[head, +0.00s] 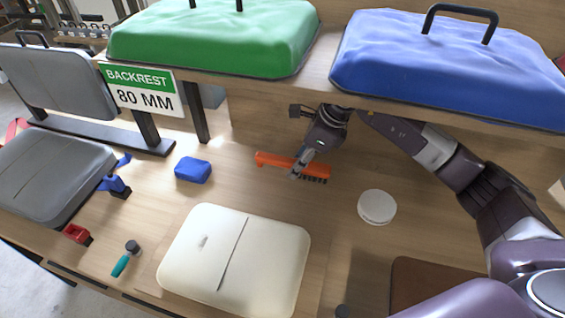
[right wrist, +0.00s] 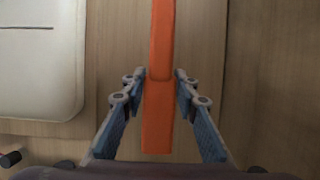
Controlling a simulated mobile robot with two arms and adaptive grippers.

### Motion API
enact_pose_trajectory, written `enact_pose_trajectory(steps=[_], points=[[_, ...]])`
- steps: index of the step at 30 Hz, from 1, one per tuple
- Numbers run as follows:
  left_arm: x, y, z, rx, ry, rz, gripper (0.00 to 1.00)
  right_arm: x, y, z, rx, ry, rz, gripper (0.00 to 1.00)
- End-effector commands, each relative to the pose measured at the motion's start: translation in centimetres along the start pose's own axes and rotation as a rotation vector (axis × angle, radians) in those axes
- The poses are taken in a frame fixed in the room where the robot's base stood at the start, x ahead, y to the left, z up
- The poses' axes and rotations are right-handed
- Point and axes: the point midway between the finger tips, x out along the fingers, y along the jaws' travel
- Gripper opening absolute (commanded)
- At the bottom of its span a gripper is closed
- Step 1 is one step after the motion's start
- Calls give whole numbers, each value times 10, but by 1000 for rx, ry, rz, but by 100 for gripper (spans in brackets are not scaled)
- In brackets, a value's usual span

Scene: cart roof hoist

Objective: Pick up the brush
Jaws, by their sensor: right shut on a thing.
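The brush (head: 275,160) has an orange handle and back with dark bristles at its right end. It lies over the wooden bench top, in the middle of the head view. My right gripper (head: 301,163) reaches it from above and is shut on it. In the right wrist view the orange brush (right wrist: 160,110) runs lengthwise between the two fingers of my right gripper (right wrist: 160,88). I cannot tell whether the brush touches the bench or is slightly raised. My left gripper is not in view.
A cream case (head: 262,262) lies in front of the brush. A white round tub (head: 377,207) is to the right, and a blue block (head: 193,170) to the left. Green (head: 215,40) and blue (head: 450,70) cushions sit on the raised shelf behind. A backrest sign (head: 140,88) stands left.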

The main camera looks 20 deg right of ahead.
Motion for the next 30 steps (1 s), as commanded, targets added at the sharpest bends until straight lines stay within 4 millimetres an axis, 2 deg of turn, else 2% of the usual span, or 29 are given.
enact_pose_trajectory(steps=[1, 6, 12, 15, 21, 30], points=[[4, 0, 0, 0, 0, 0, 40, -4, -2, -15, 1, 4, -5, 2], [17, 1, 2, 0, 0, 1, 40, -19, -1, -59, 2, 5, -6, 2], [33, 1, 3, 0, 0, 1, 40, -36, -1, -98, 2, 2, -4, 2], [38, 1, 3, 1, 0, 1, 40, -42, -1, -111, 1, 1, -4, 2], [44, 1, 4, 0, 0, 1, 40, -50, 0, -124, 0, 0, -3, 2], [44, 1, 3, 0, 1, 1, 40, -53, 0, -126, -1, -2, -1, 2]])
